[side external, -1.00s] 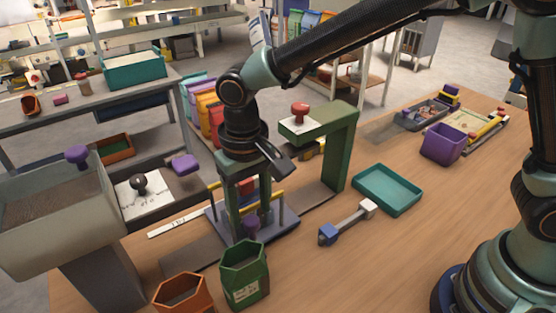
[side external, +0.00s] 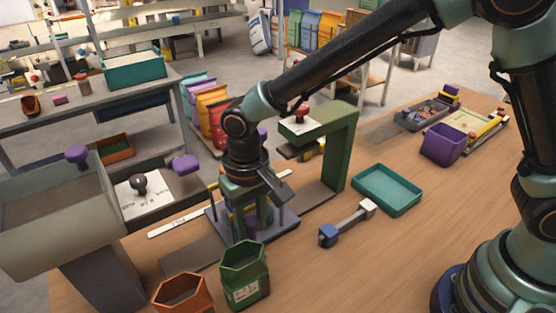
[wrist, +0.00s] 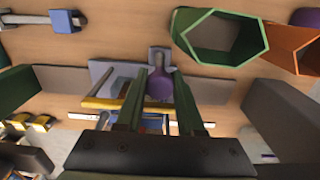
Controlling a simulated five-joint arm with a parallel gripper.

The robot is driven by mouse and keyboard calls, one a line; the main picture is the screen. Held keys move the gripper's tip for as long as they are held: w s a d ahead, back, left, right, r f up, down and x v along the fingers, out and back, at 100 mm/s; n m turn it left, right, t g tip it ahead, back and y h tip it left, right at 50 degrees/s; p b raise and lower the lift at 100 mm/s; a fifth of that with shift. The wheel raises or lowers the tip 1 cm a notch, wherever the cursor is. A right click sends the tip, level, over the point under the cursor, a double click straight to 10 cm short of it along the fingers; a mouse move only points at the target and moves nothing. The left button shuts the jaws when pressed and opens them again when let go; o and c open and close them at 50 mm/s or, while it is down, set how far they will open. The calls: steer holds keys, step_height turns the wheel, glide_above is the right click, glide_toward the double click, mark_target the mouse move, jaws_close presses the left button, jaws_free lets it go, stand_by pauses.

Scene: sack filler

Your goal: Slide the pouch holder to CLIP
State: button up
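The pouch holder, a grey-violet carriage (side external: 283,222) with yellow bars, sits on a dark track between the hopper and the green arch. Its purple knob (wrist: 160,85) shows between my fingers in the wrist view. My gripper (side external: 248,227) points down over the carriage. Its two green fingers (wrist: 168,75) stand apart, one on each side of the knob; I see no clear grip on it. A white strip (side external: 172,229) with dark marks runs behind the track; I cannot read CLIP on it. My arm hides part of the carriage.
A grey hopper (side external: 45,222) stands left, the green arch (side external: 343,150) with a red knob right. A green pot (side external: 245,287) and orange pot (side external: 182,298) stand in front. A blue-ended bar (side external: 346,224) and teal tray (side external: 387,207) lie right.

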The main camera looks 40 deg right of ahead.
jaws_close()
steer(key=d, duration=1.3)
stand_by(0.7)
steer(key=o, duration=0.8)
jaws_free()
steer(key=shift+r, duration=0.15)
step_height(320, 180, up, 7)
